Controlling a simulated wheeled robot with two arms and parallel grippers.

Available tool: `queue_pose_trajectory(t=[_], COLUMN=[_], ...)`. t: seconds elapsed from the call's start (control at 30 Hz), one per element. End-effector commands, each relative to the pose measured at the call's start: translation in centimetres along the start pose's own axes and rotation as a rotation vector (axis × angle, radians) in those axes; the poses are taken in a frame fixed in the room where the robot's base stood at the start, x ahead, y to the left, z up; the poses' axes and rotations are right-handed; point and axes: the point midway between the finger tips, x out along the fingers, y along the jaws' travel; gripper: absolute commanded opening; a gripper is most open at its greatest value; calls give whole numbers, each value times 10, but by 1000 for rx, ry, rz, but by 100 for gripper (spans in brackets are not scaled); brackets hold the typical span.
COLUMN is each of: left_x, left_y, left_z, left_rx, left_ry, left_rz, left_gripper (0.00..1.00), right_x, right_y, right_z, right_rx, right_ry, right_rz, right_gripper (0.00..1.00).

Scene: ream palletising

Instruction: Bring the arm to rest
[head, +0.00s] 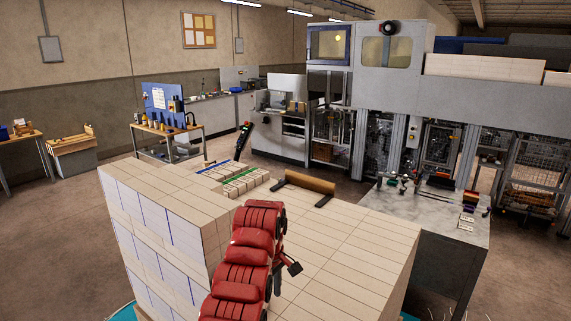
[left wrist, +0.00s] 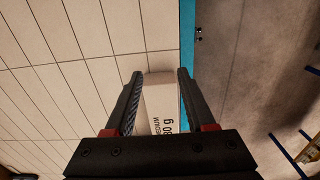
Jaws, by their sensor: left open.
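My left arm, red and jointed, reaches over the stack of pale paper reams (head: 340,235) in the head view. In the left wrist view my left gripper (left wrist: 157,78) is open, with its two black fingers apart. A ream with printed lettering (left wrist: 160,100) shows between the fingers; I cannot tell whether they touch it. Rows of plain ream tops (left wrist: 60,60) lie to the left of the fingers. A teal edge (left wrist: 187,35) runs along the stack's side. My right gripper is not in view.
A taller block of reams (head: 165,215) stands at the left. A brown bar on black feet (head: 310,182) lies at the stack's far edge. A grey table with tools (head: 420,215) stands at the right, before a large machine (head: 385,70). Open floor (head: 60,240) lies at the left.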

Motion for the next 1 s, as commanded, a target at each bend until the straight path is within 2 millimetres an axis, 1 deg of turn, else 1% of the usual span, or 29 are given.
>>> queue_pose_trajectory(t=[0.1, 0.3, 0.37, 0.43, 0.6, 0.7, 1.0], left_x=[-6, -7, -10, -19, -53, -70, -99], left_y=[1, 0, 0, 0, 0, 0, 0], left_z=[3, 3, 3, 3, 3, 3, 3], left_rx=[0, -1, 0, 0, 0, 0, 0], left_ry=[2, 1, 1, 1, 1, 1, 0], left_rz=[4, 2, 2, 2, 2, 2, 2], left_gripper=[55, 55, 55, 55, 55, 55, 55], right_x=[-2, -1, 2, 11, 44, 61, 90], right_y=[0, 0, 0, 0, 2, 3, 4], right_z=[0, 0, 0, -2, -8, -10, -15], right_rx=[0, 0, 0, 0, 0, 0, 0], right_ry=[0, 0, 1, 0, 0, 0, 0], right_rz=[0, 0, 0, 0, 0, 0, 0], right_gripper=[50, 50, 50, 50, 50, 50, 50])
